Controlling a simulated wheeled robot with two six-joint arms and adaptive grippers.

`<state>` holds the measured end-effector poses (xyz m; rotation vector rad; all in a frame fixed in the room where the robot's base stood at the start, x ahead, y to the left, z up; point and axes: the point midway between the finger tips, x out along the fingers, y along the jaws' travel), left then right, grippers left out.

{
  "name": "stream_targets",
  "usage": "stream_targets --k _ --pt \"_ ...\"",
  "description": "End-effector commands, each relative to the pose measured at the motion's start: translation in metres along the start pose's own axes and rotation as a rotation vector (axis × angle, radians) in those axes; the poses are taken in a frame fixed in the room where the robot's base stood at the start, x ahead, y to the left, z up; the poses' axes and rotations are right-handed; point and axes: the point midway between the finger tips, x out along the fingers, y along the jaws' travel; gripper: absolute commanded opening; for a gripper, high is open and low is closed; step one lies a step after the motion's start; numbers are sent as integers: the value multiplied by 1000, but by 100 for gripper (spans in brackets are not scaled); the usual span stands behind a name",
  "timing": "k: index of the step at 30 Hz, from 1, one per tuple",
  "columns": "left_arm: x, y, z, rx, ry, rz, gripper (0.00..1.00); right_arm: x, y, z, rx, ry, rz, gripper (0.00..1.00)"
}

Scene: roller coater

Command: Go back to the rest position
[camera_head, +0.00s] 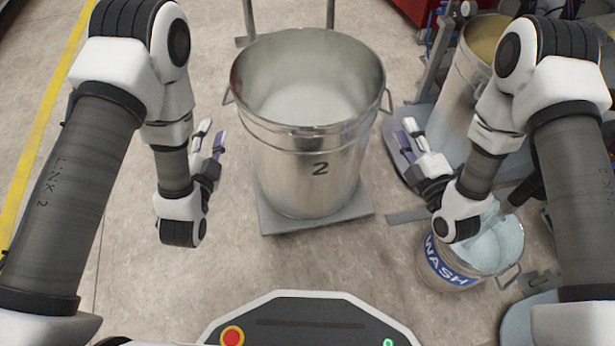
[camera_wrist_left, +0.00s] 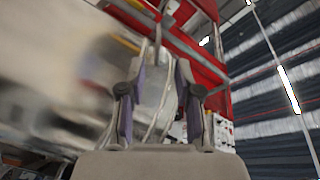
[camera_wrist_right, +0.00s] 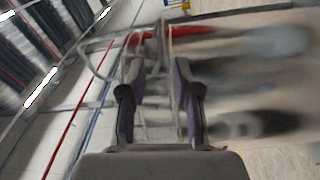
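My left gripper (camera_head: 207,143) is to the left of the large metal bucket marked 2 (camera_head: 318,165), apart from it. In the left wrist view its two fingers (camera_wrist_left: 158,90) stand apart with nothing between them. My right gripper (camera_head: 416,140) is to the right of that bucket, above and left of the WASH bucket. In the right wrist view its fingers (camera_wrist_right: 160,92) are apart and empty. Both wrist views are blurred in the background.
The bucket marked 2 stands on a grey platform (camera_head: 284,221). The WASH bucket (camera_head: 447,268) holds pale blue liquid below my right wrist. Another metal bucket (camera_head: 457,88) stands at the back right. A yellow floor line (camera_head: 42,120) runs along the left. Bare floor lies in front of the platform.

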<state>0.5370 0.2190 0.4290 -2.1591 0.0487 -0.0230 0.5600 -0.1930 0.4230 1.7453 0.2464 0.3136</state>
Motion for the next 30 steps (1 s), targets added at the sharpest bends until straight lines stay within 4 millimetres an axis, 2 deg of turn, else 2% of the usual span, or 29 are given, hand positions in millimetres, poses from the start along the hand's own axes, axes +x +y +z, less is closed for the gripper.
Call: stream_targets --k 4,20,23,25,26,28,30 --pt "0 0 0 0 0 0 33 -16 0 0 1 -1 0 32" --pt "0 0 0 0 -1 1 33 -18 1 0 0 0 0 32" --pt "-4 -7 0 -4 -20 10 33 -19 9 -4 4 2 -12 32" --pt "-15 -15 8 -15 -73 39 33 -28 14 -11 10 -12 -63 32" --pt "-23 -10 18 -31 -128 92 33 -36 5 -12 22 -38 -141 32" --pt "-46 15 46 -127 -276 241 33 -60 -29 -8 152 -127 -349 32" --pt "-77 43 70 -257 -448 388 33 -94 -63 -4 341 -267 -554 32"
